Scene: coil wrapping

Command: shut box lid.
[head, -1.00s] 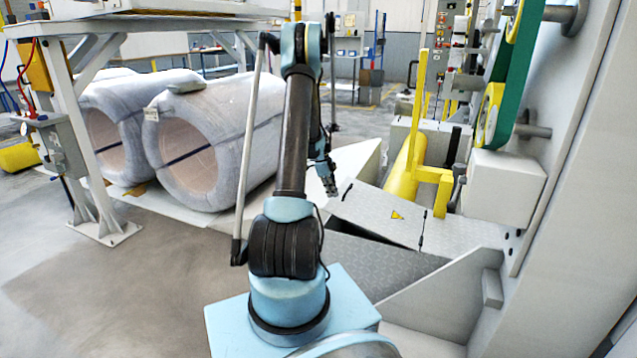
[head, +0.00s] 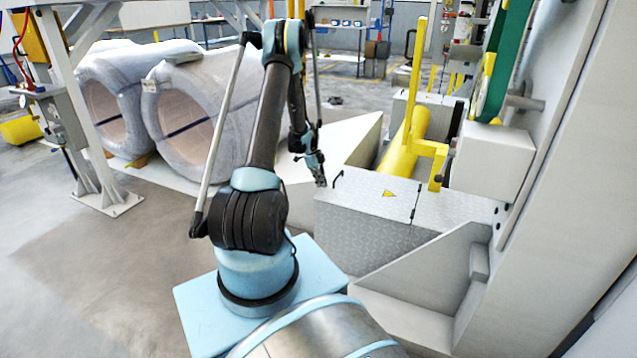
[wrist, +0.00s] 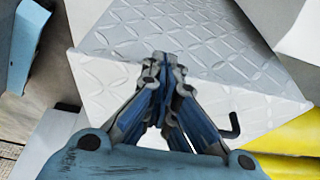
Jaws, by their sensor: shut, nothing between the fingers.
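The box (head: 365,235) is grey tread plate and stands right of my arm in the head view. Its lid (head: 365,191) has a yellow warning triangle and a small black handle (head: 337,179) at its left end. The lid looks level, with no dark gap showing along the near edge. My gripper (head: 321,183) is shut and empty, pointing down just off the lid's left end by the handle. In the wrist view my gripper (wrist: 165,62) lies in front of the tread-plate surfaces, with the black handle (wrist: 235,125) to its right. I cannot tell whether the fingertips touch the lid.
A yellow tube and post (head: 428,150) stand behind the box. A grey machine frame (head: 590,150) rises at the right, with a slanted bracket (head: 430,265) in front. Wrapped coils (head: 195,130) lie at the left. The floor at lower left is clear.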

